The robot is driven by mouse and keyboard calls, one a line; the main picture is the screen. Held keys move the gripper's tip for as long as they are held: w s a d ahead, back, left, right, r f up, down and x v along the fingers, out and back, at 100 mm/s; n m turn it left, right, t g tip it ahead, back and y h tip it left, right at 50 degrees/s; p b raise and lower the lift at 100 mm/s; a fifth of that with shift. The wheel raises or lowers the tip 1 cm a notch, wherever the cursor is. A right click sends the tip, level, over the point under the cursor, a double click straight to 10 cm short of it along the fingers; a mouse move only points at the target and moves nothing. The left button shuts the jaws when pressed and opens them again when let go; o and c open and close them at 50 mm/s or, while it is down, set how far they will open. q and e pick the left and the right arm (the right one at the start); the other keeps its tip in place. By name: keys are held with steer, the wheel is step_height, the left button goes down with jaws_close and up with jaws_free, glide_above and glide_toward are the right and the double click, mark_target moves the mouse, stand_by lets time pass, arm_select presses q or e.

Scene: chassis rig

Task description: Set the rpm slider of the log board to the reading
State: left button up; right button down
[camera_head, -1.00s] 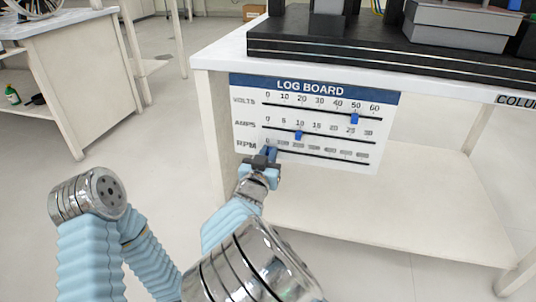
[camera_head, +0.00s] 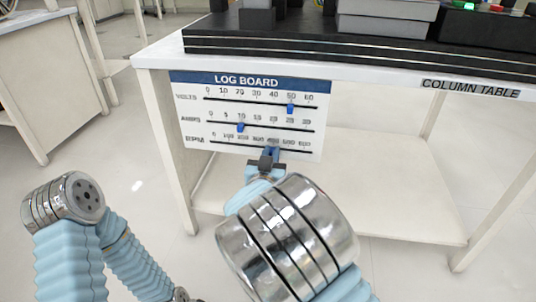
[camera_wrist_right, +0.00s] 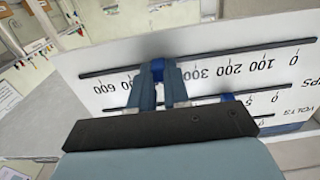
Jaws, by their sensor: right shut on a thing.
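The log board (camera_head: 315,142) hangs on the front of the column table, with volts, amps and rpm scales. My right gripper (camera_head: 268,154) is at the bottom rpm scale. In the right wrist view its two fingers (camera_wrist_right: 159,82) are shut on the blue rpm slider (camera_wrist_right: 157,67). The slider sits between the 300 and 500 marks, about at 400; the fingers hide the number there. The rpm reading itself is not legible in any view. My left gripper is not in view.
The blue volts slider (camera_head: 290,106) stands near 50 and the blue amps slider (camera_head: 240,127) near 10. The column table (camera_head: 390,72) carries dark and grey equipment. Its lower shelf (camera_head: 380,190) is bare. Another bench (camera_head: 35,85) stands at the left.

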steer(key=c, duration=1.1)
jaws_free()
steer(key=p+v, duration=0.2)
steer(key=v, duration=1.2)
steer(key=shift+w, duration=0.1)
